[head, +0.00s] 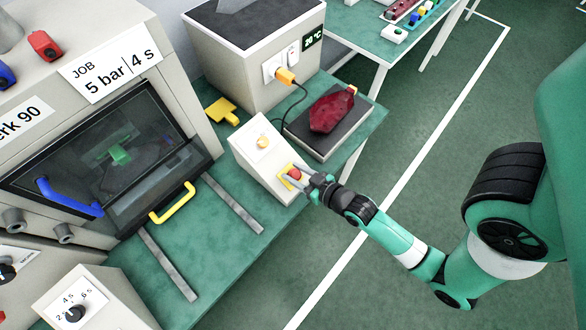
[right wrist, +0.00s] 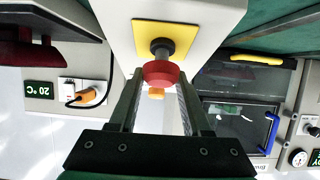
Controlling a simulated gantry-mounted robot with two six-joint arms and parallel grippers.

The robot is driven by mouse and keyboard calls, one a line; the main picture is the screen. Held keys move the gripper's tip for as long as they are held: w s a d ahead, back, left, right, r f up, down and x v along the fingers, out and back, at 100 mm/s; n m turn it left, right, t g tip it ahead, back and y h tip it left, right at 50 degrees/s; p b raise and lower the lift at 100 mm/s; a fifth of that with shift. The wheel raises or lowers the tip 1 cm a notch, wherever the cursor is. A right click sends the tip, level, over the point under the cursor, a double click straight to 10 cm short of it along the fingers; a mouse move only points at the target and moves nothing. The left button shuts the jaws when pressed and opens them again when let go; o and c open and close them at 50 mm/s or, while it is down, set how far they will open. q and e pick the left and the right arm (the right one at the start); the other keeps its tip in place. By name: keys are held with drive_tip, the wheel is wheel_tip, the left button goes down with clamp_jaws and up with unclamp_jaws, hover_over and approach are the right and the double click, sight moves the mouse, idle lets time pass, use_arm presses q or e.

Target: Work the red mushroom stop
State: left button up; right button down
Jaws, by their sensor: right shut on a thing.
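The red mushroom stop (head: 295,174) sits on a yellow plate on the sloped front of a white control box (head: 262,150). My right gripper (head: 297,178) is at the stop, its fingers on either side of the red head. In the right wrist view the red mushroom stop (right wrist: 160,74) shows between the two fingertips of my right gripper (right wrist: 160,84), with its dark stem and the yellow plate (right wrist: 163,40) behind it. The gripper is shut on the head. My left gripper is not in view.
A dark red tail lamp (head: 332,110) lies on a dark pad right of the box, near a cable with an orange plug (head: 286,77). A yellow handle (head: 172,203) and two metal rails (head: 232,204) are to the left. Green floor is free at right.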

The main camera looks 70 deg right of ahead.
drive_tip(key=c, duration=0.8)
unclamp_jaws()
drive_tip(key=shift+r, duration=0.25)
drive_tip(key=o, duration=0.5)
drive_tip(key=shift+f, duration=0.15)
drive_tip(key=shift+c, duration=0.2)
drive_tip(key=shift+s, duration=0.1)
drive_tip(key=p+v, duration=0.2)
drive_tip(key=v, duration=0.9)
drive_tip(key=shift+s+a, duration=0.15)
drive_tip(key=shift+s, duration=0.1)
